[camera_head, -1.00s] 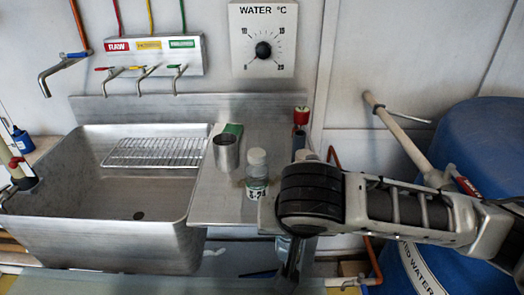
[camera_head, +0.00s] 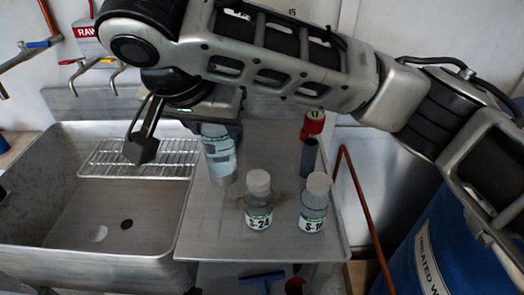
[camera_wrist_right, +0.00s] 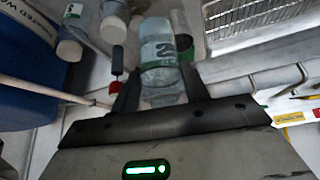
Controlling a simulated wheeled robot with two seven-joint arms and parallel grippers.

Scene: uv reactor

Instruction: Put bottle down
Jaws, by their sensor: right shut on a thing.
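My right gripper (camera_head: 218,125) is shut on a clear, bluish bottle (camera_head: 219,152) over the left part of the steel drainboard (camera_head: 205,235). In the right wrist view the bottle (camera_wrist_right: 160,52) is between the two dark fingers (camera_wrist_right: 157,90), with part of a dark label mark showing. Whether its lower end touches the board cannot be told. My left gripper is not in view.
The sink basin (camera_head: 60,215) with a wire rack (camera_head: 140,160) is left of the board. A dark cylinder (camera_head: 308,158) and a red-topped item (camera_head: 313,124) are at the back right. A blue barrel (camera_head: 430,235) is at right.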

